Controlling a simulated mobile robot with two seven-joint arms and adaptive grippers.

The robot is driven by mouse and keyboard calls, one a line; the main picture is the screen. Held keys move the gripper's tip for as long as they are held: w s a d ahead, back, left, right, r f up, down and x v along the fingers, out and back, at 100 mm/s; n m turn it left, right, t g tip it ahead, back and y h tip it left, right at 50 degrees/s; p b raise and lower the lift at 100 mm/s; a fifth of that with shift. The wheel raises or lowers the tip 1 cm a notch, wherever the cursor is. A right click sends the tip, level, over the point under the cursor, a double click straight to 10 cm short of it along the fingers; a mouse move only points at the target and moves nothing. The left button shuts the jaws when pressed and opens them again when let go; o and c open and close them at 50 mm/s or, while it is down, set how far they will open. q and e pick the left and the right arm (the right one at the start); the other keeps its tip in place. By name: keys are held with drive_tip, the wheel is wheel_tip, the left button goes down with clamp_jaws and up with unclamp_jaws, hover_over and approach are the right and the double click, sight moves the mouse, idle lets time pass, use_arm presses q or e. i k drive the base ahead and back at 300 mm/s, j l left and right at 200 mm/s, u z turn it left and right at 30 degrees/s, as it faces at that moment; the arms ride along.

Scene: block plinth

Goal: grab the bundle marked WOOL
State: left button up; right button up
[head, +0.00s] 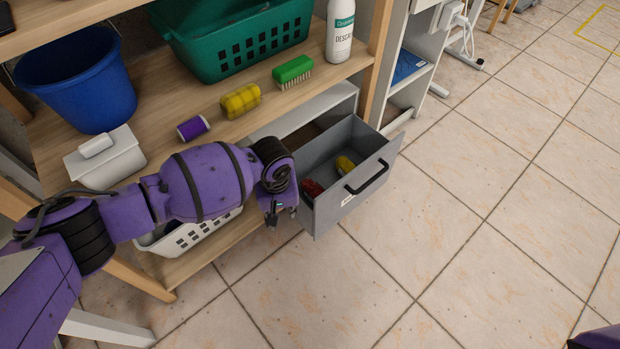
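No readable WOOL mark shows on anything. A grey drawer (330,203) stands pulled open, with a black handle and a small white label too small to read. Inside lie a red bundle-like item (312,188) near its left side and a yellow one (345,164) farther right. On the shelf above lies a yellow bundle (240,100) with darker markings. My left gripper (281,213) points down just left of the drawer front. Its fingers are small and partly hidden, so I cannot tell its opening. My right gripper is out of view.
The wooden shelf (228,126) holds a purple roll (193,128), green brush (293,72), white bottle (340,32), green basket (237,45), blue bucket (78,85) and white lidded box (105,160). A white basket (190,236) sits below. The tiled floor (470,220) to the right is clear.

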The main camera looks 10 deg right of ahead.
sight(311, 189)
drive_tip(key=i+l+u, duration=0.2)
drive_tip(key=l+u, duration=0.15)
drive_tip(key=l, duration=0.4)
drive_tip(key=i+l+u, duration=0.1)
drive_tip(key=l+u, duration=0.25)
drive_tip(key=l, duration=0.45)
drive_tip(key=l+u, duration=0.3)
drive_tip(key=l, duration=0.5)
